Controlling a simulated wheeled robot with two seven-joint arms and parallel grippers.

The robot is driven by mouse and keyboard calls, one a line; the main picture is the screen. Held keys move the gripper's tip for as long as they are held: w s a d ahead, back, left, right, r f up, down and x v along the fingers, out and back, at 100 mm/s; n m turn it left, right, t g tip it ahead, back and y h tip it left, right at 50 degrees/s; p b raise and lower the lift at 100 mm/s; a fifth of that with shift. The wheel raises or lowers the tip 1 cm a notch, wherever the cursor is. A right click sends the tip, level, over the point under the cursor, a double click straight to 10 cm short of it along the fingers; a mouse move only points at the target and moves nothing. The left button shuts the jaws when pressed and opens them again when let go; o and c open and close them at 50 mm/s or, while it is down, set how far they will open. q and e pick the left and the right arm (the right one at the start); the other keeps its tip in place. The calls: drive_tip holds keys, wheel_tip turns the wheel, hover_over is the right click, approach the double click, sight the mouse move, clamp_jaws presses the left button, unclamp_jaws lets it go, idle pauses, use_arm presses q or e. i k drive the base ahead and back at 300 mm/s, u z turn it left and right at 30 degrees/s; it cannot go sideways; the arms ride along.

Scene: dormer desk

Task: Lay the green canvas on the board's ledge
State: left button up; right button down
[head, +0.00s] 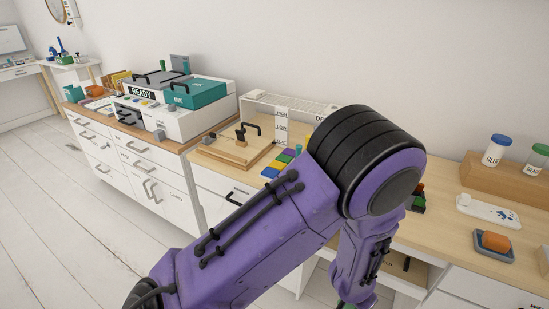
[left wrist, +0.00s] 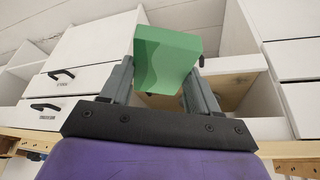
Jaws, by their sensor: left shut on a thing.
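The green canvas (left wrist: 166,52) is a block with a lighter and a darker green face in the left wrist view. My left gripper (left wrist: 165,72) is shut on it, one finger at each side. In the head view my purple left arm crosses the middle and bends down in front of the desk. A small bit of green (head: 346,305) shows at its lower end, and the gripper itself is mostly hidden. A flat wooden board (head: 236,151) with a dark handle lies on the desk, but I cannot make out a ledge. My right gripper is not in view.
The desk (head: 450,220) carries a white rack (head: 290,107), coloured blocks (head: 272,171), jars (head: 496,150) on a wooden block and an orange block (head: 495,241) in a grey tray. White drawers (left wrist: 75,85) and open compartments surround the held canvas in the wrist view.

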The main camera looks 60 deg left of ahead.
sight(233, 152)
drive_tip(key=z, duration=2.4)
drive_tip(key=k, duration=2.35)
drive_tip(key=u, duration=2)
